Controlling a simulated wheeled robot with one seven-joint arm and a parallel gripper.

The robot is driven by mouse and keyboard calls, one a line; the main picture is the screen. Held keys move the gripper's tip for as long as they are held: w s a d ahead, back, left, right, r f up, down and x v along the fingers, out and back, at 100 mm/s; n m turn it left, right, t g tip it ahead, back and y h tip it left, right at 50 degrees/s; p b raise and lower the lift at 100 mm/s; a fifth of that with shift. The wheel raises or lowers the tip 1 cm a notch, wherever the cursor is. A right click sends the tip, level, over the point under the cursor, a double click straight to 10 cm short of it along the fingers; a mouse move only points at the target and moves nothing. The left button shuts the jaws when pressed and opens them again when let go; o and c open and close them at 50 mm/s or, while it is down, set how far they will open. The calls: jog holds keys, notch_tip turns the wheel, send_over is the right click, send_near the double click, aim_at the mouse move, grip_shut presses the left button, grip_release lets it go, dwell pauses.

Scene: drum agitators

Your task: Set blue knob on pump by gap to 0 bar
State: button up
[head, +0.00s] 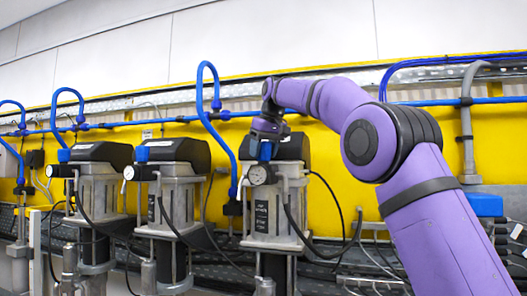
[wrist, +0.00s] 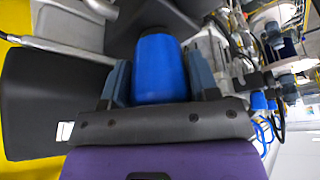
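Three grey pumps with black tops stand in a row in the head view. My gripper (head: 265,146) is at the blue knob (head: 265,152) of the right pump (head: 268,210), above its round white gauge (head: 260,174). The gauge's needle is too small to read. In the wrist view the blue knob (wrist: 160,68) sits between my two fingers, which lie close against both its sides, so my gripper (wrist: 160,80) appears shut on it.
Blue hoses (head: 215,130) arch above the pumps, and black cables hang in front of them. A yellow wall panel (head: 330,160) stands behind. Grey pipe (head: 467,120) and a blue-topped unit (head: 485,204) are at the right, beyond my arm.

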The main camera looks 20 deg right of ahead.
jog(key=n+y, duration=0.1)
jog(key=n, duration=0.3)
jog(key=shift+g, duration=0.4)
jog(key=shift+n+g+y, duration=0.4)
jog(key=shift+n+y, duration=0.2)
jog(key=shift+n, duration=1)
jog(key=o, duration=0.6)
